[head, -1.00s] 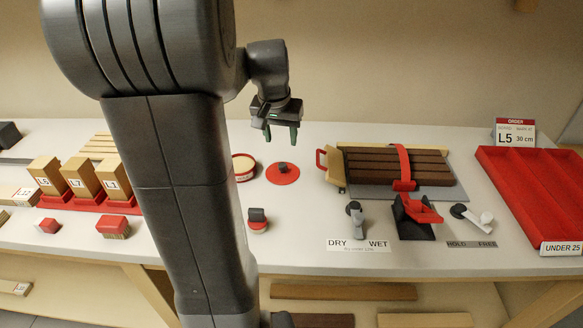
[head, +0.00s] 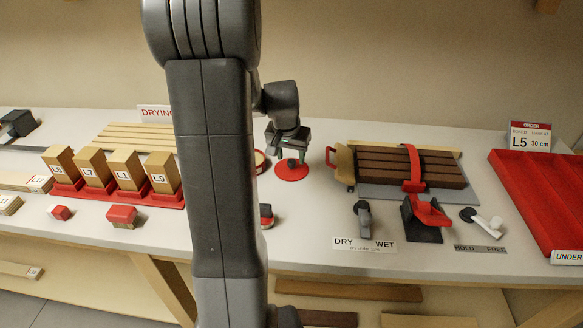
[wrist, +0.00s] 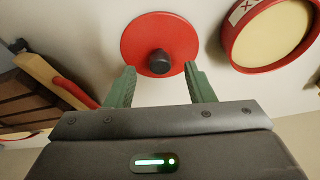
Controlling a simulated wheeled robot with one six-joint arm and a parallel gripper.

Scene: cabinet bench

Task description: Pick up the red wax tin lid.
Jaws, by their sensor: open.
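The red wax tin lid (head: 291,172) is a flat red disc with a dark round knob, lying on the white bench. It also shows in the wrist view (wrist: 140,38), with its knob (wrist: 160,62) between and just beyond my fingertips. My gripper (head: 291,156) is open and empty above the lid, pointing down; the wrist view shows its two green fingers (wrist: 160,78) apart on either side of the knob. I cannot tell the exact height left between the fingertips and the knob. The open wax tin (wrist: 275,32), red-rimmed with pale wax, stands beside the lid; my arm partly hides it in the head view.
A clamp holding brown slats (head: 405,165) with a red strap lies right of the lid. Tan labelled blocks (head: 125,170) stand in a red rack at left. A red tray (head: 540,195) is at far right. A red-and-dark item (head: 266,215) stands near the front edge.

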